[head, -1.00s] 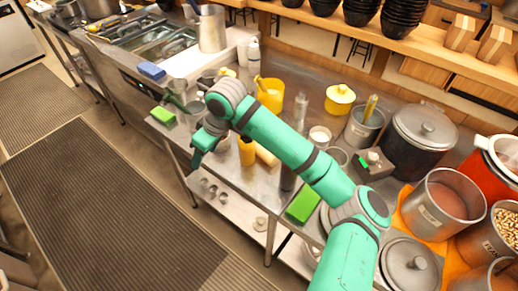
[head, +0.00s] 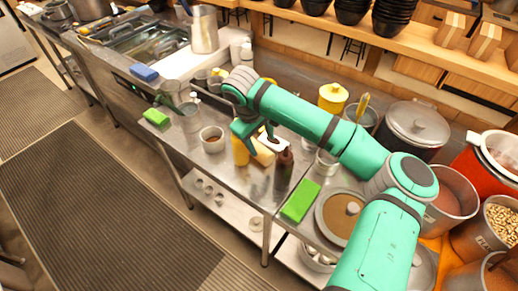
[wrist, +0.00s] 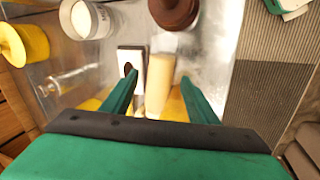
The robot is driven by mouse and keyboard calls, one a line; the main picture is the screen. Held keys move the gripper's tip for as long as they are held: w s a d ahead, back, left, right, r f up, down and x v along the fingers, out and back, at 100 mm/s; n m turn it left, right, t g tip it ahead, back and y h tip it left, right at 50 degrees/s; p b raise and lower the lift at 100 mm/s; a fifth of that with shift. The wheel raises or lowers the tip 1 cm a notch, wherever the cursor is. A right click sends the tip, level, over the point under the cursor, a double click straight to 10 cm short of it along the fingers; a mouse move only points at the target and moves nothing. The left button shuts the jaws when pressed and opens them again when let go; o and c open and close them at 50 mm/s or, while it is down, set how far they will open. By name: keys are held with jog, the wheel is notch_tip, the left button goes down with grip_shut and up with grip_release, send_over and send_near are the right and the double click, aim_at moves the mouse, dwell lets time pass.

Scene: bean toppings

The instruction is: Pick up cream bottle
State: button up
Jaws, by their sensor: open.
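The cream bottle (wrist: 159,80), clear with pale cream inside, lies between my two fingers in the wrist view. In the head view the cream bottle (head: 263,153) shows partly below my gripper (head: 254,131), next to a yellow bottle (head: 240,152). My gripper (wrist: 160,79) is open in the wrist view, one finger on each side of the bottle. I cannot tell whether either finger touches it. The near end of the bottle is hidden behind my gripper's body.
A white-and-black item (wrist: 131,62) is close to the left finger. A metal cup (wrist: 84,18), a yellow pot (wrist: 22,43) and a clear bottle (wrist: 70,80) are left. A green sponge (head: 300,201) lies on the counter.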

aim_at(266, 155)
jog(key=x, duration=0.4)
jog(key=shift+s+x, duration=0.15)
jog(key=shift+x, duration=1.15)
jog(key=shift+s+x, duration=0.15)
jog(key=shift+x, duration=1.15)
jog(key=shift+d, duration=0.1)
jog(key=c, duration=0.5)
